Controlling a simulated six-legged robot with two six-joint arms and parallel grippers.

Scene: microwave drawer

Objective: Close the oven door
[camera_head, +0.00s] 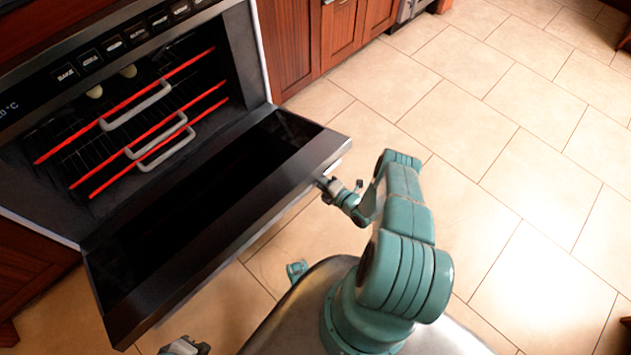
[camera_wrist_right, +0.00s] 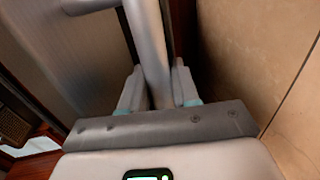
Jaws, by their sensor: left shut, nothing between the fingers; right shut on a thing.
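The oven door (camera_head: 215,225) hangs open from the oven (camera_head: 95,100) in the head view, its dark inner face turned up and the cavity exposed. My right arm reaches the door's right end in the head view; the door hides its fingertips there. In the right wrist view my right gripper (camera_wrist_right: 157,92) has its fingers on both sides of a grey metal bar, the door handle (camera_wrist_right: 148,45), and is shut on it. My left gripper (camera_head: 185,346) is at the bottom edge of the head view, below the door's near-left corner, shut and empty, partly cut off.
Red-edged racks (camera_head: 150,110) with grey handles sit inside the oven. Wooden cabinets (camera_head: 318,40) stand beside the oven. The tiled floor (camera_head: 520,170) is clear to the right.

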